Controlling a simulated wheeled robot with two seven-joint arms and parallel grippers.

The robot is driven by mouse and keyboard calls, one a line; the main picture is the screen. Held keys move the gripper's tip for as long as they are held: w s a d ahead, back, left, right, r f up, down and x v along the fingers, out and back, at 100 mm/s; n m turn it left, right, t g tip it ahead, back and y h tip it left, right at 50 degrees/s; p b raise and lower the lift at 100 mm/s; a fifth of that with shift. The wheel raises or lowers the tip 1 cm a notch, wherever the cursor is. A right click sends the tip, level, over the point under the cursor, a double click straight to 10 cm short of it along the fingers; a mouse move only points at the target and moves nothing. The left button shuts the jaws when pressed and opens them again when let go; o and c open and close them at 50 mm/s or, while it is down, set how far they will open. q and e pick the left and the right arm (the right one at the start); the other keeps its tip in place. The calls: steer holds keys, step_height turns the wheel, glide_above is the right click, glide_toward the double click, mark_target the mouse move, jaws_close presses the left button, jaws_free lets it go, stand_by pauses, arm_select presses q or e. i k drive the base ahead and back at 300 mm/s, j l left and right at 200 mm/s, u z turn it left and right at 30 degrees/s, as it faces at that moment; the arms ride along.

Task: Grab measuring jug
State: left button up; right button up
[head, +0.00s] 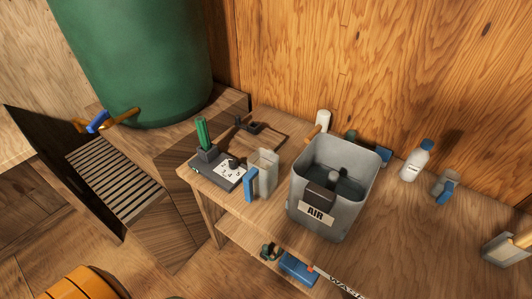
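The measuring jug (265,174) is a clear, pale, upright container with a blue handle (251,185) on its front left side. It stands on the wooden bench, between a dark tray on its left and a grey tub on its right. Its contents cannot be made out. Neither of my grippers is in view.
The grey tub (303,208), labelled AIR, stands close right of the jug. The dark tray (209,170) holds a green upright thing. A white bottle (415,160) stands farther right. A green barrel (140,55) stands at back left.

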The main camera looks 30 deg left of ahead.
mark_target(260, 180)
steer(key=u, duration=0.85)
